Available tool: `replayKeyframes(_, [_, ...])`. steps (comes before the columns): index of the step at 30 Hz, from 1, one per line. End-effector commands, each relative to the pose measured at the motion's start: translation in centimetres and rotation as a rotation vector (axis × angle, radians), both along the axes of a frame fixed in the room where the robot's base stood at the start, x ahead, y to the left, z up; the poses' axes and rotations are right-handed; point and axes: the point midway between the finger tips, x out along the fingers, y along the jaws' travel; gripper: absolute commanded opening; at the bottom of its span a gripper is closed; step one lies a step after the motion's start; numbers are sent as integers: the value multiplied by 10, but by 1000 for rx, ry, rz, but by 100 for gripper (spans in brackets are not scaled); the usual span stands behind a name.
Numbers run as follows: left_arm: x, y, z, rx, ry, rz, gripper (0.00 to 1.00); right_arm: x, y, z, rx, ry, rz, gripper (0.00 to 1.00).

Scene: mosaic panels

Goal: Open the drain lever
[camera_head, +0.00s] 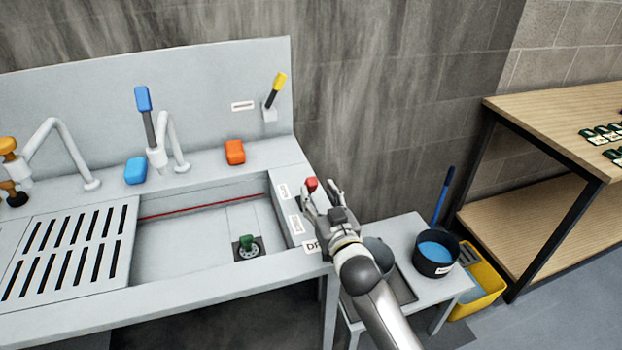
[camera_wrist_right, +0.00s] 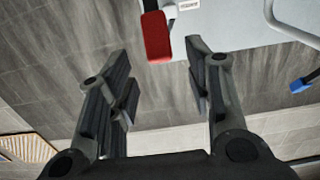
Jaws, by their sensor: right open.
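A lever with a red handle (camera_head: 312,184) stands at the right end of the grey sink counter (camera_head: 285,178), by small labels and a partly covered sign starting "DR" (camera_head: 312,246). My right gripper (camera_head: 321,193) is open and empty, its fingers pointing toward the red handle. In the right wrist view the red handle (camera_wrist_right: 156,37) shows upper middle, in line with the gap of the gripper (camera_wrist_right: 160,75). I cannot tell whether any finger touches it. A green drain plug (camera_head: 247,243) sits in the basin floor. My left gripper is not in view.
A yellow-handled lever (camera_head: 277,88) rises at the backsplash. Blue (camera_head: 136,170) and orange (camera_head: 235,152) blocks sit on the back ledge beside faucets. A low side table (camera_head: 395,235) with a black pot (camera_head: 433,254) stands right of the sink, near a yellow bucket (camera_head: 484,283).

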Motion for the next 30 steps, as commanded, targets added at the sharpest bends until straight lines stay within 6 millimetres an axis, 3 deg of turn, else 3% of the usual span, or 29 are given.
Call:
replayKeyframes(6, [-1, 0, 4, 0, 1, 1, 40, 34, 11, 1, 0, 0, -1, 46])
replayKeyframes(12, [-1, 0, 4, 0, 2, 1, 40, 54, 17, 0, 0, 1, -1, 46])
replayKeyframes(26, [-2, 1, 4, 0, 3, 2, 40, 63, 20, 0, 0, 1, 0, 46])
replayKeyframes(30, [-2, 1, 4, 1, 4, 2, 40, 63, 20, 0, 0, 1, -1, 32])
